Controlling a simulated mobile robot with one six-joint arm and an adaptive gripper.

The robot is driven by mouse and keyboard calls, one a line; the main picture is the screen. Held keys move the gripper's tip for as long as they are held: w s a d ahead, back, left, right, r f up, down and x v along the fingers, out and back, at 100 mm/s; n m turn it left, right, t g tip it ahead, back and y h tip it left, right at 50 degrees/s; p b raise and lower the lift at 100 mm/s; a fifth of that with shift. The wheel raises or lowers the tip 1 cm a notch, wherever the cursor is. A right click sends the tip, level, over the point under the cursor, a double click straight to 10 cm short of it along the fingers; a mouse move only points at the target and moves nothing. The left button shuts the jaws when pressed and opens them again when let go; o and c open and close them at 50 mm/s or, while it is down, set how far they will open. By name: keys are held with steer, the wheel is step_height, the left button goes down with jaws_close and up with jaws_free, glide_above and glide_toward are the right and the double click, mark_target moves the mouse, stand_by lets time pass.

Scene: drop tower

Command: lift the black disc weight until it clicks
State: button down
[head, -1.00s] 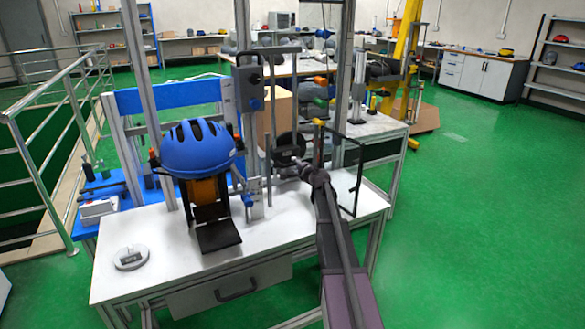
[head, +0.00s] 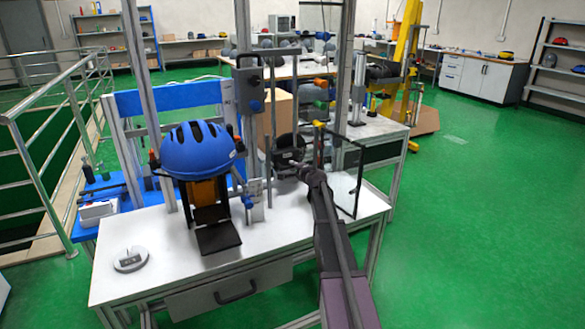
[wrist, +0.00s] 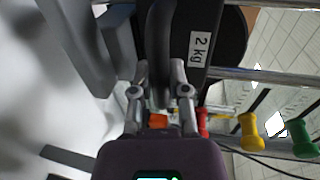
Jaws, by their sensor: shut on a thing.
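The black disc weight (head: 288,150) is on the metal drop tower above the white bench, right of the helmet. In the wrist view the black weight (wrist: 228,38) carries a white "2 kg" label. A dark handle bar on the weight's near side runs between the fingers of my gripper (wrist: 160,88). My gripper is shut on this handle. In the head view my gripper (head: 306,172) is beside the disc, partly hidden by my own arm. A blue helmet (head: 198,148) sits upright on a black and orange stand.
Metal upright posts (head: 249,115) stand close to the weight. A thin black frame (head: 348,180) stands just right of my gripper. A grey round puck (head: 130,259) lies on the white bench top (head: 170,275). Green floor (head: 480,230) is clear on the right.

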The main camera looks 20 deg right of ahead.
steer(key=shift+r, duration=0.1)
step_height(320, 180, up, 32)
steer(key=p, duration=3.1)
steer(key=shift+w+f+p, duration=0.15)
steer(key=shift+f+p, duration=0.1)
steer(key=shift+p, duration=0.05)
steer(key=c, duration=0.6)
jaws_free()
steer(key=shift+w+f, duration=0.1)
steer(key=shift+f, duration=0.05)
steer(key=shift+s, duration=0.2)
steer(key=shift+f, duration=0.1)
